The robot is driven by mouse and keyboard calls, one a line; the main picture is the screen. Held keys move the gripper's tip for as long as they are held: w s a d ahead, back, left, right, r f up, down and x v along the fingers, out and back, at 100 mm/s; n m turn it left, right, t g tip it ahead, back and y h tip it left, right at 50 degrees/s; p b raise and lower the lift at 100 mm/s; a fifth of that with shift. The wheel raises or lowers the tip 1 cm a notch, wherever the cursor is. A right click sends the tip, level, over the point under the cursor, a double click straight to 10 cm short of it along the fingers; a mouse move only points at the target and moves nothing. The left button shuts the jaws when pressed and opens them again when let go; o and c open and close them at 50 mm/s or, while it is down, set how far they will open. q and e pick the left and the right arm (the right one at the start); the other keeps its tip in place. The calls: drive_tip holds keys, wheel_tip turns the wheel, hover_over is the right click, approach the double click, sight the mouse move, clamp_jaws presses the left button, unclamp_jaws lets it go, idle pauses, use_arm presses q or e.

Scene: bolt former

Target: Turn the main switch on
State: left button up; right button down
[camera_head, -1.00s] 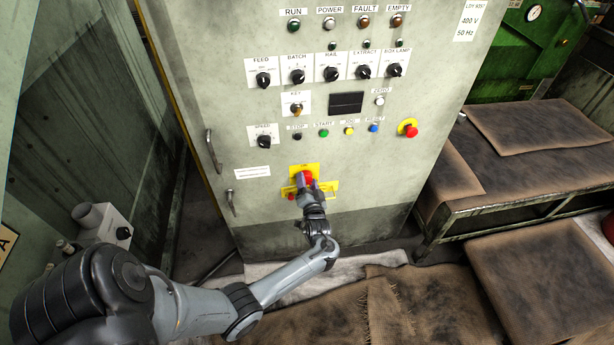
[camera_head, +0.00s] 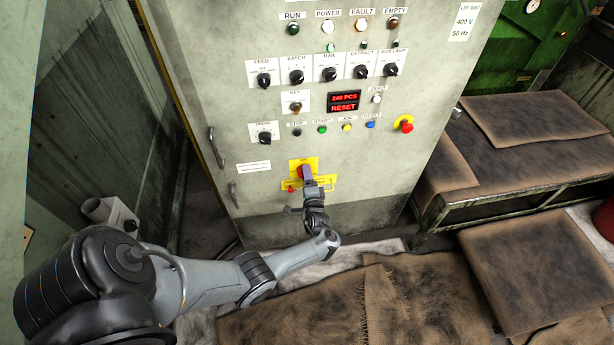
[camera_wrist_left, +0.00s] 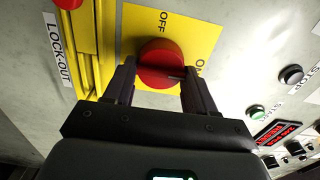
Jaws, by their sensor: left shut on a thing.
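The main switch is a red rotary knob (camera_head: 302,171) on a yellow plate (camera_head: 313,163), low on the grey control cabinet (camera_head: 225,90). My left gripper (camera_head: 306,178) is at the knob and partly covers it. In the left wrist view the two dark fingers of the left gripper (camera_wrist_left: 158,80) are shut on the sides of the red knob (camera_wrist_left: 160,58). The plate there reads OFF and ON, and the knob's mark points toward the ON side. My right gripper is in neither view.
The display (camera_head: 343,101) is lit red and reads 240 PCS RESET. The POWER lamp (camera_head: 328,27) glows white. A yellow lock-out bracket (camera_wrist_left: 88,55) sits close beside the knob. A red emergency stop (camera_head: 406,126) and rotary selectors are higher up. A bench (camera_head: 450,205) stands at right.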

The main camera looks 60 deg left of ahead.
use_arm(q)
drive_tip(key=shift+m, duration=0.3)
drive_tip(key=o, duration=1)
drive_tip(key=p+v, duration=0.2)
drive_tip(key=v, duration=0.8)
drive_tip(key=shift+d+p, duration=0.4)
